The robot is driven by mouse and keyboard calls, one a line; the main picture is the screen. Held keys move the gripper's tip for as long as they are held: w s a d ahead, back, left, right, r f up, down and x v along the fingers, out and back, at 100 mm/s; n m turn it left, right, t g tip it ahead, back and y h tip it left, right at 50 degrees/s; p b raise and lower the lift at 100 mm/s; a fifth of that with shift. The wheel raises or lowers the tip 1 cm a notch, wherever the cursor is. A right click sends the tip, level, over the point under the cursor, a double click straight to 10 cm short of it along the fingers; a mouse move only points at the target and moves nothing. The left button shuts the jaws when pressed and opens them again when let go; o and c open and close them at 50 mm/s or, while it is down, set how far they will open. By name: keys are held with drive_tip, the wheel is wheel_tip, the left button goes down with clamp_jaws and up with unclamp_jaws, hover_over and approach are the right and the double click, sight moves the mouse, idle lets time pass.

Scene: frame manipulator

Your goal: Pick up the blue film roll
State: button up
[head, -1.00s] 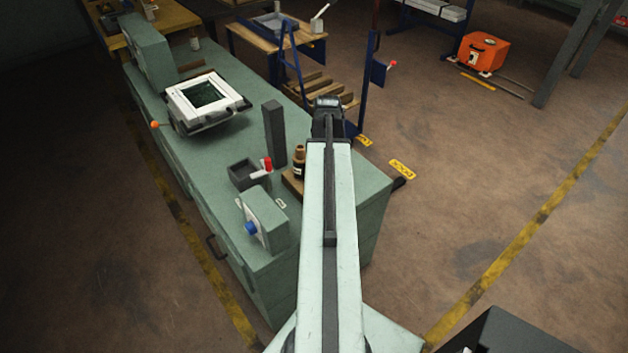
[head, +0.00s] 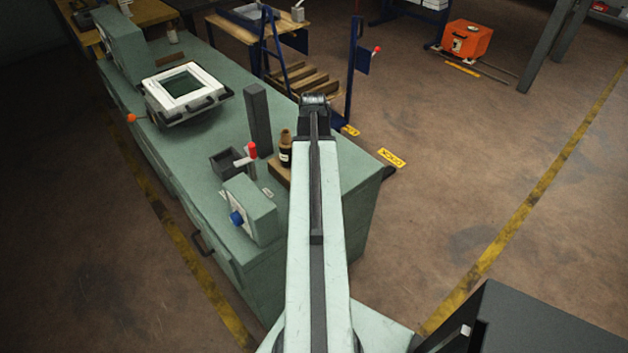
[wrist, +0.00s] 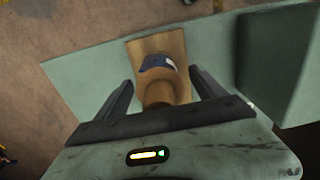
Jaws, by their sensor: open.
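An upright piece with a tan neck and a dark band with a white patch (head: 285,150) stands near the right end of the green bench. In the wrist view its band looks dark blue (wrist: 158,62), and it stands at a brown wooden block (wrist: 147,46). I cannot tell whether this is the blue film roll; no other plain blue roll shows. My gripper (wrist: 163,88) is open, with one finger on each side of the tan neck and gaps to both. In the head view my arm hides the fingers.
On the green bench (head: 225,105) stand a dark upright post (head: 258,120), an open dark tray (head: 229,165), a red-topped lever (head: 252,150), a green box with a blue knob (head: 237,217) and a white-framed unit (head: 187,88). Open floor lies to the right.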

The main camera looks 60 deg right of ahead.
drive_tip(key=shift+f, duration=0.25)
drive_tip(key=shift+c, duration=0.3)
clamp_jaws()
wheel_tip(320, 180, up, 10)
drive_tip(key=p, duration=1)
drive_tip(key=shift+r+p, duration=0.15)
drive_tip(key=shift+p, duration=0.15)
